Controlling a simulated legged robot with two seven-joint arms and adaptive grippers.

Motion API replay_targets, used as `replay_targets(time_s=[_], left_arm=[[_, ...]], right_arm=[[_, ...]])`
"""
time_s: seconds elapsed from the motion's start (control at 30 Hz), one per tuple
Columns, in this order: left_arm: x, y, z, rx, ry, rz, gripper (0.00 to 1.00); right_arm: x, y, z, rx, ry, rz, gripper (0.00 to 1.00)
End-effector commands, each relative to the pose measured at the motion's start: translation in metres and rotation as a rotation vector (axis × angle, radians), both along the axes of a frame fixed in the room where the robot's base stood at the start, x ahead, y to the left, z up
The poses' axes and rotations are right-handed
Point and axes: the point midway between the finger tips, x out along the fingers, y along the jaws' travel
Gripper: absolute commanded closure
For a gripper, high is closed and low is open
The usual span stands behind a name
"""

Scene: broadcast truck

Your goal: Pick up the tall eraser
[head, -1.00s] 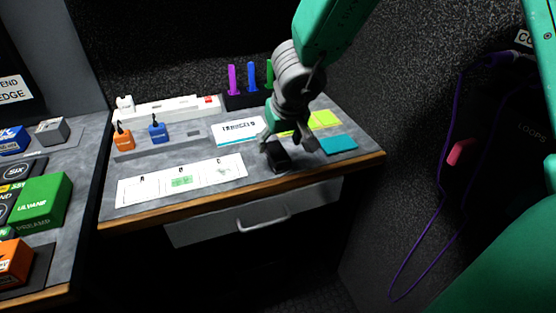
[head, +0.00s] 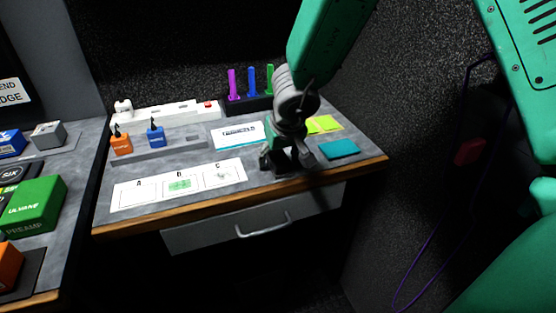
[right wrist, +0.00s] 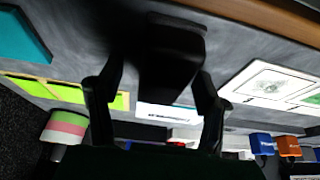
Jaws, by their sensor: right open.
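A dark block, which looks like the tall eraser (head: 279,167), stands on the grey desk near its front edge, partly hidden by my right gripper. My right gripper (head: 287,159) is open and points down at it, with a finger to either side. In the right wrist view the black block (right wrist: 172,50) lies between the two spread fingers (right wrist: 160,76), mostly beyond their tips. I see no clear contact between fingers and block. My left gripper is not in view.
A white card strip (head: 178,185) lies left of the gripper, a teal pad (head: 339,149) to its right. A drawer handle (head: 264,227) juts out below.

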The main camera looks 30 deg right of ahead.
Motion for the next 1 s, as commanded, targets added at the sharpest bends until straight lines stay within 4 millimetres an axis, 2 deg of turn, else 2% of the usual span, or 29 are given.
replay_targets(time_s=[0.33, 0.37, 0.4, 0.5, 0.87, 0.97, 1.0], left_arm=[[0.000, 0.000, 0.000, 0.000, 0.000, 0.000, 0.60], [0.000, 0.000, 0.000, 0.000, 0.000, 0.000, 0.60], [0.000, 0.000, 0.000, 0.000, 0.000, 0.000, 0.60], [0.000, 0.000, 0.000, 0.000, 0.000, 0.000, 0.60], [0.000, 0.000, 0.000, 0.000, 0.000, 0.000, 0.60], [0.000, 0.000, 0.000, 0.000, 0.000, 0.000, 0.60], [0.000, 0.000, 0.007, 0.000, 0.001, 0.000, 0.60]], right_arm=[[0.000, 0.000, -0.001, 0.000, 0.000, -0.001, 0.40], [0.000, 0.000, -0.001, 0.000, 0.000, -0.001, 0.47], [0.000, 0.000, -0.001, 0.000, 0.000, -0.001, 0.61], [0.000, 0.000, -0.001, 0.000, 0.000, -0.001, 0.92], [0.000, 0.000, 0.000, 0.001, 0.000, -0.002, 0.92], [0.000, 0.000, 0.004, 0.000, -0.001, -0.002, 0.92], [0.000, 0.000, 0.013, 0.004, -0.001, -0.003, 0.92]])
